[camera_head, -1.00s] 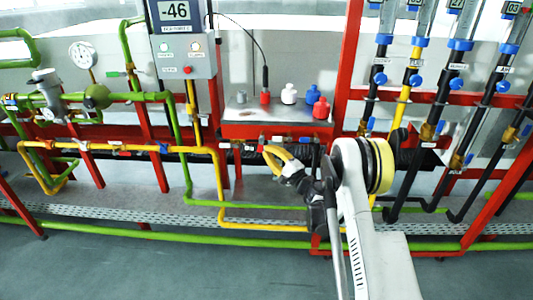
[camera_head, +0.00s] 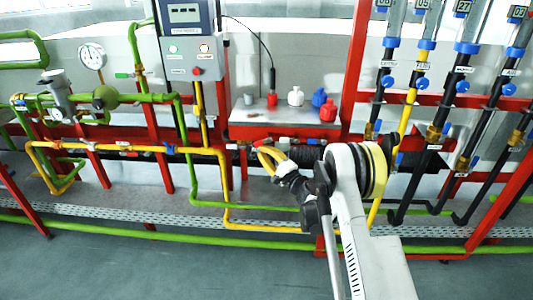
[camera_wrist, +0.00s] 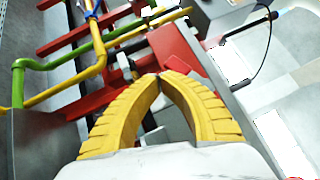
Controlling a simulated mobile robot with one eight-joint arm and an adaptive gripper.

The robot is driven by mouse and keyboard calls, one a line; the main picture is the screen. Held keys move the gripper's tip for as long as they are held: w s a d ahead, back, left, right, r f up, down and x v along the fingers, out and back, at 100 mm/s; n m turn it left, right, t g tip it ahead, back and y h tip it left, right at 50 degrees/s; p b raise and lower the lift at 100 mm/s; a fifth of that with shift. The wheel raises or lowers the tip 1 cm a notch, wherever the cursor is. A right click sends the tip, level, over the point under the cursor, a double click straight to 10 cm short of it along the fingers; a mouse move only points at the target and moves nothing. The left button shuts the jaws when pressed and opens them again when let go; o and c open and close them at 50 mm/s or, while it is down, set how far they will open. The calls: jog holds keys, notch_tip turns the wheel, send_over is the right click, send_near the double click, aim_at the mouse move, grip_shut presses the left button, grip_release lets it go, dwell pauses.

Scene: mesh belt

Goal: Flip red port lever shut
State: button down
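A small red lever (camera_head: 259,142) shows at the front edge of the grey bench, right above my fingertips. My gripper (camera_head: 260,152) has yellow ribbed fingers and is just below that edge. In the wrist view my gripper (camera_wrist: 160,77) has its two fingertips meeting, with nothing visible held between them. The tips overlap a red panel (camera_wrist: 175,48) in that view. I cannot tell whether they touch a lever; the fingers hide part of the port area.
Bottles, among them a white bottle (camera_head: 295,96) and a red bottle (camera_head: 328,111), stand on the bench (camera_head: 250,113). A grey display box (camera_head: 190,45) is upper left. Yellow pipe (camera_head: 100,146) and green pipe (camera_head: 255,207) run nearby. Open floor (camera_head: 180,270) lies in front.

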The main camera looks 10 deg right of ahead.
jog(key=shift+w+a+r+m+t, duration=0.25)
jog(key=shift+a+r+m+t, duration=0.3)
jog(key=shift+a+m, duration=0.25)
jog(key=shift+a+r, duration=0.1)
jog(key=shift+r, duration=0.15)
